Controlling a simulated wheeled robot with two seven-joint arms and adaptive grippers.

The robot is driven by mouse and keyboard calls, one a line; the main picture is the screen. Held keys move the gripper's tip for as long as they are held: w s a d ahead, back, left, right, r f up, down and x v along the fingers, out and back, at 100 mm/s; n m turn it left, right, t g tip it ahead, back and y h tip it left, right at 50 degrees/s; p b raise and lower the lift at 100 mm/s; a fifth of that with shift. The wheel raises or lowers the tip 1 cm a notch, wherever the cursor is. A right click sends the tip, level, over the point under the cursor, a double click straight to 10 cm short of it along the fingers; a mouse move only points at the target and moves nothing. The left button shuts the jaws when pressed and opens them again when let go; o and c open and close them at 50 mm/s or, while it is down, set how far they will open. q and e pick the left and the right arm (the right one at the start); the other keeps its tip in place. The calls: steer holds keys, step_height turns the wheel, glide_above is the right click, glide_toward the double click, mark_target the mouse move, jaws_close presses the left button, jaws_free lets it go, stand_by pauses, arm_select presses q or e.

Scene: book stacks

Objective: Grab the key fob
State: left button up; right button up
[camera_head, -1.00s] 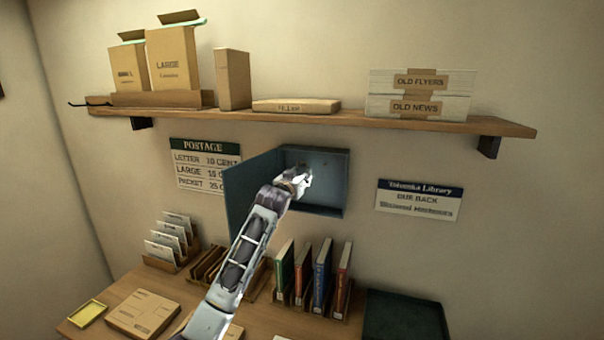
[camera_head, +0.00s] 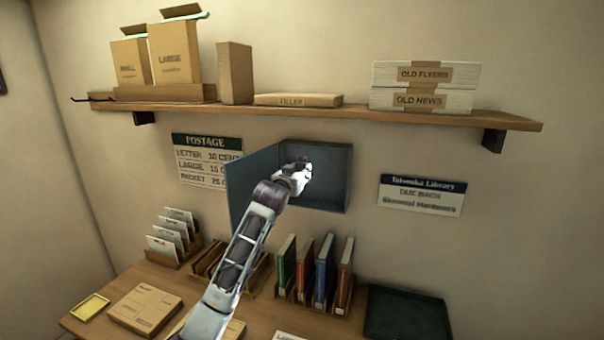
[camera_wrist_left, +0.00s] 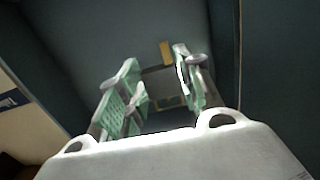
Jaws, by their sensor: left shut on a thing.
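The blue-grey wall box (camera_head: 335,180) hangs open below the shelf, its door (camera_head: 243,190) swung out to the left. My left gripper (camera_head: 303,170) reaches into the box. In the left wrist view its two green-padded fingers (camera_wrist_left: 160,85) stand around a small dark and tan thing, which I take to be the key fob (camera_wrist_left: 166,52). Its tan part shows just beyond the fingertips, close to the box's inside. The gripper is shut on it, though the fingers hide much of it. In the head view the gripper hides the fob. My right gripper is in neither view.
The shelf (camera_head: 400,116) above carries cartons and paper stacks (camera_head: 423,85). Below, on the desk, stand upright books (camera_head: 305,275), envelopes in a holder (camera_head: 172,238), a parcel (camera_head: 146,308) and a dark green tray (camera_head: 405,315). The box door stands close left of my arm.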

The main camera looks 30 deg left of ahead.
arm_select(q)
steer(key=b+v, duration=0.2)
steer(key=v, duration=1.3)
steer(key=shift+s+f+b, duration=0.2)
steer(key=shift+f+b, duration=0.15)
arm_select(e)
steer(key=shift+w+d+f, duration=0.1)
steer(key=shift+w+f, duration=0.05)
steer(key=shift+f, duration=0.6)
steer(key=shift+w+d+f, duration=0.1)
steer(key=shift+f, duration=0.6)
